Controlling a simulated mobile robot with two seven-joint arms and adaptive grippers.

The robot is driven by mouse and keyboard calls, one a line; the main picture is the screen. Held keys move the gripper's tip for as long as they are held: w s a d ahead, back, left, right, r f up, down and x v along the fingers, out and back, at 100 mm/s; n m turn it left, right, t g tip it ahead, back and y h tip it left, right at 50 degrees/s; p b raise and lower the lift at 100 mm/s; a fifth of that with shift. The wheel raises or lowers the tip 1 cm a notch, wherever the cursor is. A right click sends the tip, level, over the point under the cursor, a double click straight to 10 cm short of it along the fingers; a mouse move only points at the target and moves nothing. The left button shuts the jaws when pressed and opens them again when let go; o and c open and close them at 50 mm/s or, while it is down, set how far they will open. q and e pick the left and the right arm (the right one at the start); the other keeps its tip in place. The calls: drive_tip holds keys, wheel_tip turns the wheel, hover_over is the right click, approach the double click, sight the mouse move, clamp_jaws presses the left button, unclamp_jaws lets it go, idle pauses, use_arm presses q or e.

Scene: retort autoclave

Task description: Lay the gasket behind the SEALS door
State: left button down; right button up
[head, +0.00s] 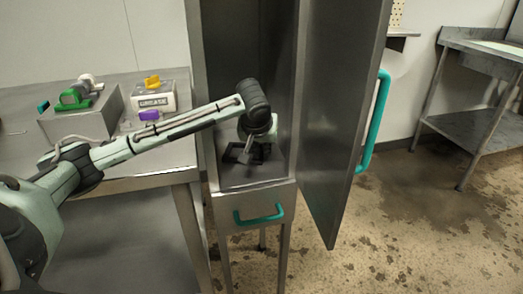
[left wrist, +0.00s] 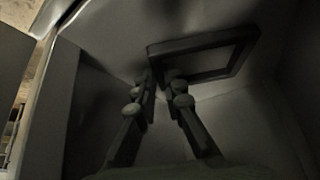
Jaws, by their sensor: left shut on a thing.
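The gasket is a dark rectangular frame (left wrist: 205,41) in the left wrist view. My left gripper (left wrist: 161,82) is shut on one edge of it. In the head view my left arm reaches into the tall open metal cabinet, and the left gripper (head: 247,150) is low inside, close above the cabinet floor (head: 240,178). I cannot tell whether the gasket touches the floor. The cabinet door (head: 340,110) stands wide open to the right, with a teal handle (head: 375,122). No SEALS label is readable. My right gripper is out of view.
A drawer (head: 225,212) with a teal handle (head: 258,215) is under the cabinet compartment. On the left, a metal bench (head: 150,172) holds a GREASE box (head: 153,102), a purple block (head: 149,115) and a green fixture (head: 75,98). A metal table (head: 475,58) stands at the right.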

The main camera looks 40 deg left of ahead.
use_arm(q)
drive_tip(key=shift+f, duration=0.1)
drive_tip(key=c, duration=1.6)
unclamp_jaws()
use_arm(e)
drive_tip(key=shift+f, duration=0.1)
use_arm(q)
drive_tip(key=shift+s+r, duration=0.1)
drive_tip(key=shift+r, duration=0.3)
drive_tip(key=p+v, duration=0.1)
drive_tip(key=v, duration=1)
drive_tip(key=shift+s+d+r, duration=0.1)
drive_tip(key=shift+d+r, duration=0.05)
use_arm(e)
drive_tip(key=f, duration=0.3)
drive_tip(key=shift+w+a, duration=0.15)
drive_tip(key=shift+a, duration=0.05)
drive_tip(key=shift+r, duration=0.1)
